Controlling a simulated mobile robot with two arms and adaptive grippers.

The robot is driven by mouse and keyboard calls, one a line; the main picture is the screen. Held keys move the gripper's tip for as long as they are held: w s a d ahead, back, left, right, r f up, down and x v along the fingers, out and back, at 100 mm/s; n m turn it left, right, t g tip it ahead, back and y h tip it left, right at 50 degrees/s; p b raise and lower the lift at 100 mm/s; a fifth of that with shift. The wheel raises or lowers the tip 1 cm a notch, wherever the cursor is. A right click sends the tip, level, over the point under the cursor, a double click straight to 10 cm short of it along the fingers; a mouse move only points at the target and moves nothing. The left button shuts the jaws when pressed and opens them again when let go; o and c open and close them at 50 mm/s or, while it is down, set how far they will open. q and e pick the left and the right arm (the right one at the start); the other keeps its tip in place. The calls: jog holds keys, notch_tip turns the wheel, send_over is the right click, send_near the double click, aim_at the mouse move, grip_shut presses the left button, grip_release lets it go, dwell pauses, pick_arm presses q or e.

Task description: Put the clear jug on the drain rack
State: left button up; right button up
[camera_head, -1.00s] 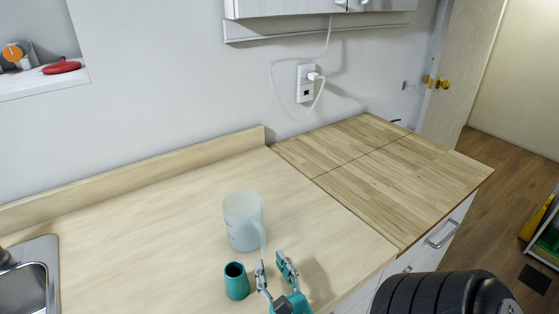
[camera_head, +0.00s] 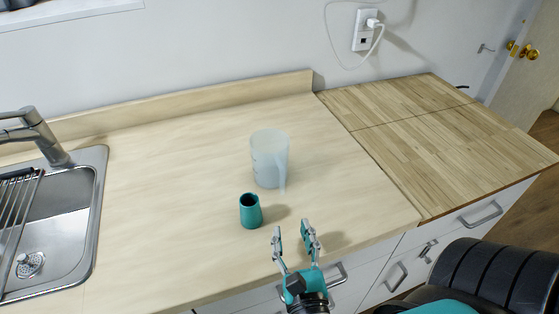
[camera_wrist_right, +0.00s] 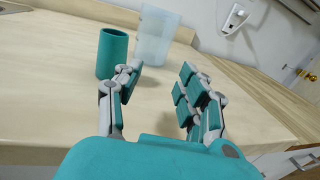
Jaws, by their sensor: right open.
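The clear jug (camera_head: 268,160) stands upright on the pale counter, its handle toward the lower right. It also shows in the right wrist view (camera_wrist_right: 156,38), beyond the fingers. The drain rack (camera_head: 16,215) is a set of dark bars over the sink at the left edge, only partly in view. My right gripper (camera_head: 294,236) is open and empty above the counter's front edge, nearer than the jug and apart from it. It also shows in the right wrist view (camera_wrist_right: 158,88). My left gripper is not in view.
A teal cup (camera_head: 250,212) stands in front of the jug, left of my right gripper. The metal sink (camera_head: 98,200) and faucet (camera_head: 40,135) are at left. The counter (camera_head: 165,190) between sink and jug is clear. A wooden worktop (camera_head: 440,145) lies at right.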

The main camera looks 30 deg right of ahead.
jog(key=p, duration=0.2)
send_near(283, 186)
jog(key=x, duration=0.4)
jog(key=shift+w+a+r, duration=0.1)
jog(key=shift+w+a, duration=0.05)
jog(key=shift+w, duration=0.05)
jog(key=p+x, duration=0.1)
jog(key=x, duration=0.1)
jog(key=shift+w, duration=0.3)
jog(key=x, duration=0.1)
jog(key=p+x, duration=0.1)
jog(key=x, duration=0.1)
jog(key=shift+w+d, duration=0.1)
jog(key=shift+d, duration=0.4)
jog(key=shift+w+f, duration=0.2)
jog(key=shift+w, duration=0.05)
jog(key=shift+c, duration=0.6)
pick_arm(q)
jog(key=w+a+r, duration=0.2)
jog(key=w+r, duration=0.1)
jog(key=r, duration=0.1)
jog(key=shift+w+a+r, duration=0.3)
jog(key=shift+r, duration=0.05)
pick_arm(e)
grip_shut()
